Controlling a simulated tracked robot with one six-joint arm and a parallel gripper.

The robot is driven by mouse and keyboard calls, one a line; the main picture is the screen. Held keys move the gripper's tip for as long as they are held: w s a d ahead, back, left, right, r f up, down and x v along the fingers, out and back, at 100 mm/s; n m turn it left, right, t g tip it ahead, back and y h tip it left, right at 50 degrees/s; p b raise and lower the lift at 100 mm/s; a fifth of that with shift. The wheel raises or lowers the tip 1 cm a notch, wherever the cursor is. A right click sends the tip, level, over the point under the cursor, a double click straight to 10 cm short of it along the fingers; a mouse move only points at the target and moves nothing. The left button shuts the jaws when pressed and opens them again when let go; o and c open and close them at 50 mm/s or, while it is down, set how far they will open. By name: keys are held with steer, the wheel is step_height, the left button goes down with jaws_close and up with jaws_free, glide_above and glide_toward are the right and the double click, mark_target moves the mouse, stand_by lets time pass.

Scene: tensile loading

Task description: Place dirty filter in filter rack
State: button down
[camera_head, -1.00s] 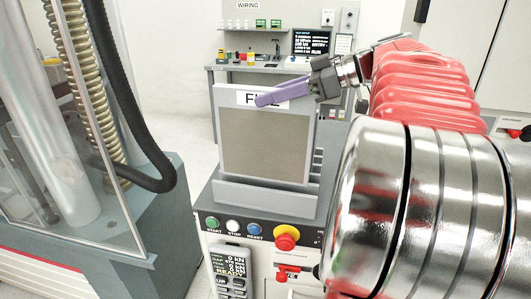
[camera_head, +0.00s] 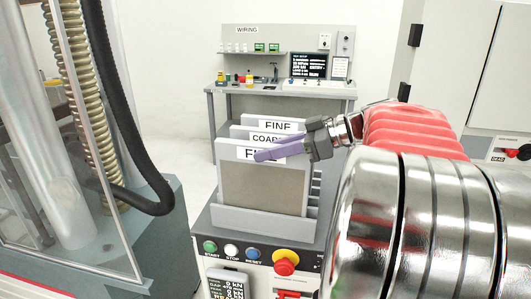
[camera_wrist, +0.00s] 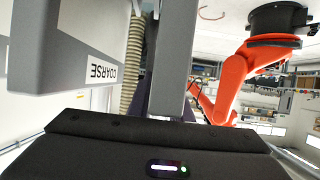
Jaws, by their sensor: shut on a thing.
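The front filter (camera_head: 262,190) is a grey-framed panel with a dull brown-grey face and a white label, partly covered, reading "FI". It stands upright at the front of the filter rack (camera_head: 262,222), its lower part behind the rack's front wall. My gripper (camera_head: 278,151) has purple fingers and is shut on its top edge, from the right. A "COARSE" filter (camera_head: 262,134) and a "FINE" filter (camera_head: 277,122) stand behind it. In the wrist view, the "COARSE" filter (camera_wrist: 60,55) hangs upside down at left, beside a grey upright piece (camera_wrist: 170,60). Whether the front filter touches the rack floor is hidden.
The rack sits on a cabinet with buttons and a red-yellow stop knob (camera_head: 285,262). A clear-walled machine (camera_head: 70,130) with a black hose (camera_head: 140,160) stands at left. A wiring bench (camera_head: 280,90) is behind. An orange arm (camera_wrist: 250,65) shows in the wrist view.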

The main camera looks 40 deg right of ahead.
steer(key=shift+f, duration=0.1)
steer(key=c, duration=1.6)
jaws_free()
steer(key=v, duration=1.2)
steer(key=shift+s, duration=0.1)
